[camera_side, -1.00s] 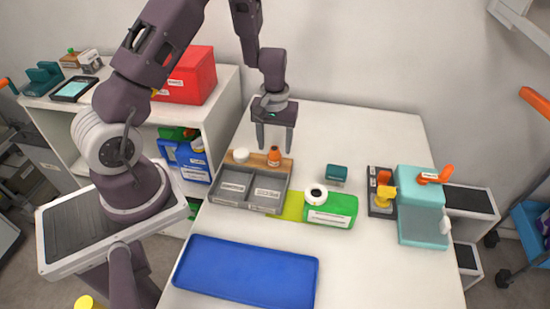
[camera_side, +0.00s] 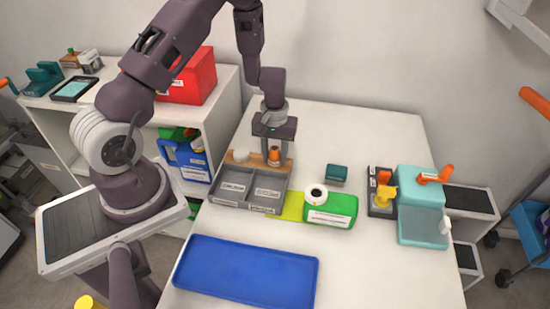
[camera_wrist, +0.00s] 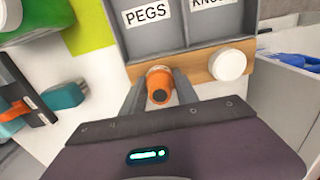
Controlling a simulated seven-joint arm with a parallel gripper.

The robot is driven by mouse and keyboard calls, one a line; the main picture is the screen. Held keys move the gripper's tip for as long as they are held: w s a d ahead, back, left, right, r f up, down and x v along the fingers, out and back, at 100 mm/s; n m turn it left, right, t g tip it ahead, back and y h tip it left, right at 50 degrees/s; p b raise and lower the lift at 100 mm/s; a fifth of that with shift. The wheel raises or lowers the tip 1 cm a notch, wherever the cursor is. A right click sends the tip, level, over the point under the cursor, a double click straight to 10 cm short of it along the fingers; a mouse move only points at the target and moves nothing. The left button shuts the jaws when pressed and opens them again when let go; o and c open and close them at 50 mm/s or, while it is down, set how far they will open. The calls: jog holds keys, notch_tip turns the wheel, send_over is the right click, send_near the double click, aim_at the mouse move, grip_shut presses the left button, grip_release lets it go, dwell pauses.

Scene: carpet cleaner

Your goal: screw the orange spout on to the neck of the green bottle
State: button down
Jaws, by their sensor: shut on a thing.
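The orange spout (camera_side: 274,155) stands on the wooden strip at the back of the grey tray. My gripper (camera_side: 274,160) has come down around it, one finger on each side. The wrist view shows the spout (camera_wrist: 159,84) between the two fingers (camera_wrist: 160,92), which are shut on it. In the wrist view, only part of the bottle (camera_wrist: 35,14) shows at the upper left.
The grey two-compartment tray (camera_side: 249,192) has a white round knob (camera_side: 241,155) on its wooden strip (camera_side: 257,160). A dark teal block (camera_side: 337,173) stands behind the bottle. A blue tray (camera_side: 246,273) lies in front. A dark rack and teal stand (camera_side: 421,205) are at right.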

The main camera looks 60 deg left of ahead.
aim_at(275, 148)
jog(key=shift+r, duration=0.7)
jog(key=shift+r, duration=1)
jog(key=shift+r, duration=0.25)
notch_tip(275, 148, up, 5)
jog(key=shift+d, duration=0.15)
jog(key=d+r, duration=0.3)
jog(key=d, duration=0.6)
jog(key=d+r, duration=0.3)
jog(key=d, duration=0.6)
jog(key=shift+s+d, duration=0.2)
jog(key=shift+s, duration=0.1)
jog(key=shift+f, duration=2.8)
